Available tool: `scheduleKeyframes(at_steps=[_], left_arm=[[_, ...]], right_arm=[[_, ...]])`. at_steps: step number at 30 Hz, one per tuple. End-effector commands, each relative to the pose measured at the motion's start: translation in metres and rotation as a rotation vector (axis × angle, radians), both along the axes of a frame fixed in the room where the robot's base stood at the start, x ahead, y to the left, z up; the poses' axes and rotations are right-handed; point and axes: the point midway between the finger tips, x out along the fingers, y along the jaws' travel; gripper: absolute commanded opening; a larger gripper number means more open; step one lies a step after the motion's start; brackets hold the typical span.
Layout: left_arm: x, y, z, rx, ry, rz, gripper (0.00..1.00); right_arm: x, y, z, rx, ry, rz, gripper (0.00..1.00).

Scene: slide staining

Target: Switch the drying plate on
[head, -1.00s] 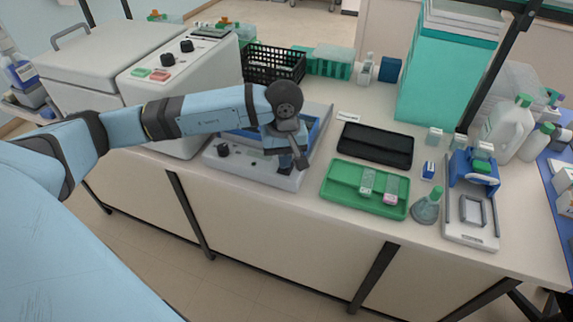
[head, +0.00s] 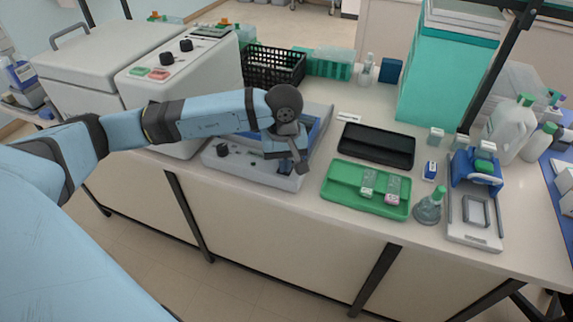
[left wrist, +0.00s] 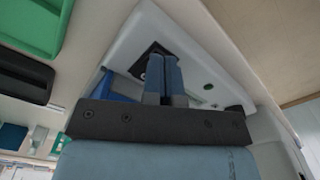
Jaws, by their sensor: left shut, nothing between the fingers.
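The drying plate (head: 240,170) is a pale grey unit with a blue top, on the bench left of centre. It also shows in the left wrist view (left wrist: 195,45). A dark knob (head: 222,150) stands at the left of its front panel. My left gripper (head: 287,168) is over the right part of that panel, fingers pointing down. In the left wrist view the shut, empty fingers (left wrist: 163,62) are at a black square part (left wrist: 150,51) of the panel and partly hide it. I cannot tell whether they touch it or how a switch there is set. My right gripper is not in view.
A green tray (head: 345,198) with slides and a black tray (head: 375,145) lie to the right. A large white machine (head: 190,75) stands at the left, and a black basket (head: 273,65) behind.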

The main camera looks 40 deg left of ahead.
Motion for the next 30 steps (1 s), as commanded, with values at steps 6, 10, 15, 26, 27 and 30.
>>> scheduleKeyframes(at_steps=[6, 10, 15, 26, 27, 30], left_arm=[[0.000, 0.000, -0.001, 0.001, 0.002, 0.000, 0.00], [0.000, 0.000, 0.006, 0.000, 0.001, 0.000, 0.00], [0.000, 0.000, 0.020, -0.001, 0.001, 0.001, 0.00], [0.000, 0.000, 0.050, 0.000, 0.000, 0.000, 0.00], [0.000, 0.000, 0.053, 0.000, 0.000, -0.001, 0.00], [0.000, 0.000, 0.061, 0.000, 0.000, -0.001, 0.00]], right_arm=[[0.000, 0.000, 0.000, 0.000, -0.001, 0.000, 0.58], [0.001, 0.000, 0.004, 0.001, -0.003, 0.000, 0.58], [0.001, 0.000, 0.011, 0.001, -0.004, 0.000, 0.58], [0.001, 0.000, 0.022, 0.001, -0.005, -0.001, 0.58], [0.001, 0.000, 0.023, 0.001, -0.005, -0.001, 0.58], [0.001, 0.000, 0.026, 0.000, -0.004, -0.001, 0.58]])
